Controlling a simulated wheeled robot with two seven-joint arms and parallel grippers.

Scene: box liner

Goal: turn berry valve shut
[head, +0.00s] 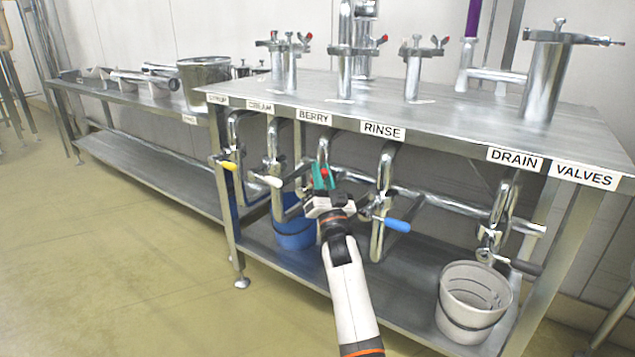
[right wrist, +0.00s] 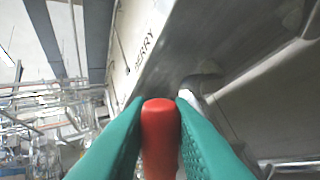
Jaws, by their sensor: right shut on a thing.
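The berry valve's red handle (head: 324,174) is under the BERRY label (head: 314,116) on the table's front edge. My right gripper (head: 322,178), with green fingers, is at the handle and shut on it. In the right wrist view the red handle (right wrist: 160,135) stands between the two green fingers, with the BERRY label (right wrist: 140,55) above it. The valve body is mostly hidden behind my gripper. My left gripper is not in view.
A blue handle (head: 397,224) is close on the right under RINSE, and a white handle (head: 268,181) on the left under CREAM. A blue bucket (head: 294,238) and a white bucket (head: 472,300) stand on the lower shelf. Open floor lies in front on the left.

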